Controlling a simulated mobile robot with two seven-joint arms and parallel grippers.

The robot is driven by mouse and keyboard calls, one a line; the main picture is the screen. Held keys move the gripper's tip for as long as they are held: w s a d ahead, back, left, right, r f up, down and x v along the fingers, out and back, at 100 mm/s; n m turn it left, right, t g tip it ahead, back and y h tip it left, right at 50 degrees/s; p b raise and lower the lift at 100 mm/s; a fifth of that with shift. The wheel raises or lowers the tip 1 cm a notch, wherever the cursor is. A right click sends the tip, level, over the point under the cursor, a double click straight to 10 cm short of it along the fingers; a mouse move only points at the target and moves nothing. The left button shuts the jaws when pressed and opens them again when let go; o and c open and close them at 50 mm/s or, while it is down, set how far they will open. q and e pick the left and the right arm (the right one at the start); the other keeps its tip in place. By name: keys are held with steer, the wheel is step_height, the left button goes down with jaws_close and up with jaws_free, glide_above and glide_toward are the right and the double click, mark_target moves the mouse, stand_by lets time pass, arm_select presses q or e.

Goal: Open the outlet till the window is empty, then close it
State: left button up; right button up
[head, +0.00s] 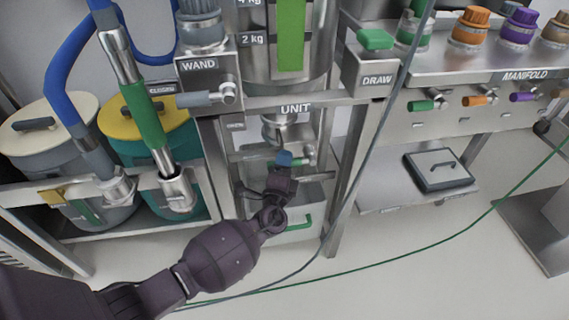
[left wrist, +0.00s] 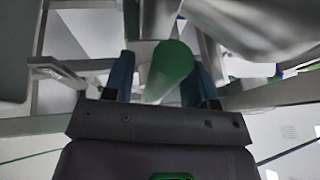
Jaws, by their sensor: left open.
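The unit's window (head: 290,36) shows a green filling, with 2 kg and 4 kg marks beside it. The metal outlet (head: 279,127) is under the UNIT label. A small green-ended outlet handle (head: 298,162) sticks out below it. My left gripper (head: 285,158) is at this handle, its blue fingertips hiding part of it. In the left wrist view, the green handle end (left wrist: 171,66) lies between the two blue fingers (left wrist: 165,80), which stand apart on either side. Whether a finger touches it I cannot tell. My right gripper is in neither view.
A container with a green handle (head: 299,222) stands low under the unit. Frame legs flank my left arm. A grey cable and a green hose (head: 440,238) run across in front. Two lidded bins (head: 45,125) are at the left; the manifold (head: 470,85) is at the right.

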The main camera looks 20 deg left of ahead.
arm_select(q)
steer(key=shift+w, duration=0.1)
jaws_close()
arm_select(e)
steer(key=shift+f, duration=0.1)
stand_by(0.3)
